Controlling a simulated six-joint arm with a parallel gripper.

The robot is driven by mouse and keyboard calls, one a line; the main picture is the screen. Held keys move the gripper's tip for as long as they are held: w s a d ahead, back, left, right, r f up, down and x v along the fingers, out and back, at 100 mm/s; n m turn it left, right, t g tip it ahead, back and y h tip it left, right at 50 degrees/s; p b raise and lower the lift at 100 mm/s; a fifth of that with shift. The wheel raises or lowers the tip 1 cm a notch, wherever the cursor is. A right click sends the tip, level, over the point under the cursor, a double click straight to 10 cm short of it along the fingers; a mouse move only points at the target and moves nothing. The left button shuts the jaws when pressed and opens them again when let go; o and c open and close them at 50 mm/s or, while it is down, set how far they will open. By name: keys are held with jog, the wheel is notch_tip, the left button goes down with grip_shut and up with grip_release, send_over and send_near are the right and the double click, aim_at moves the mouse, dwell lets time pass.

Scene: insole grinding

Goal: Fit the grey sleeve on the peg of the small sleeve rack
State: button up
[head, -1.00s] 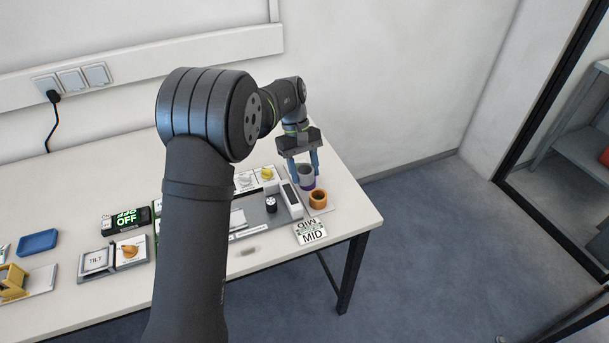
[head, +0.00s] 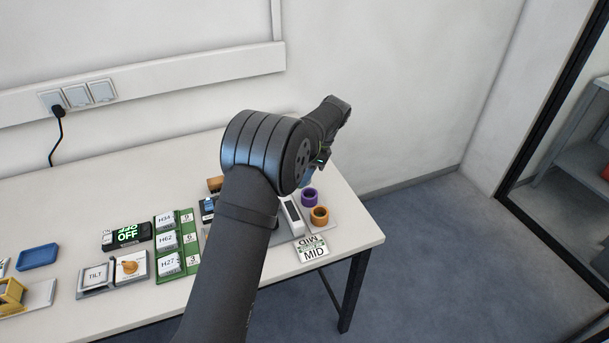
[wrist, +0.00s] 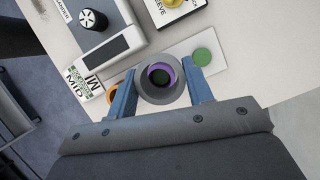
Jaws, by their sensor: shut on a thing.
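The grey sleeve (wrist: 159,93) is a thick ring held between the two blue fingers of my gripper (wrist: 160,97) in the wrist view. A purple ring (wrist: 172,70) shows through and past its opening, with a dark green centre. In the head view the purple ring (head: 309,197) stands on the sleeve rack, behind the orange ring (head: 319,215). The grey sleeve is not clearly visible there; my arm hides most of my gripper (head: 306,177). In the wrist view the rack's pale plate (wrist: 222,72) carries a green disc (wrist: 203,57); no peg can be clearly made out.
The MID sign (head: 313,250) stands near the table's front right edge. A grey device with a black knob (wrist: 93,20) and a pale block with a dark screen (wrist: 108,45) lie beside the rack. Labelled blocks sit in a green tray (head: 190,240) to the left.

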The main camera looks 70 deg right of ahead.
jog(key=w+d+m+h, duration=0.1)
jog(key=m, duration=0.3)
jog(key=d+f+m+h, duration=0.1)
jog(key=m+h, duration=0.1)
jog(key=m, duration=0.2)
jog(key=w+d+m+h, duration=0.1)
jog(key=d+m, duration=0.1)
jog(key=m, duration=0.1)
jog(key=shift+w+f+m, duration=0.2)
jog(key=shift+w+m, duration=0.15)
jog(key=shift+m, duration=0.05)
jog(key=m, duration=0.1)
jog(key=m+h, duration=0.1)
jog(key=d+m, duration=0.1)
jog(key=shift+w+d+f+m+g+h, duration=0.1)
jog(key=shift+w+f+m+g+h, duration=0.2)
jog(key=shift+w+g, duration=0.1)
jog(key=shift+f, duration=2.15)
jog(key=shift+f, duration=0.85)
jog(key=o, duration=1.4)
jog(key=shift+c, duration=0.2)
jog(key=shift+r, duration=0.1)
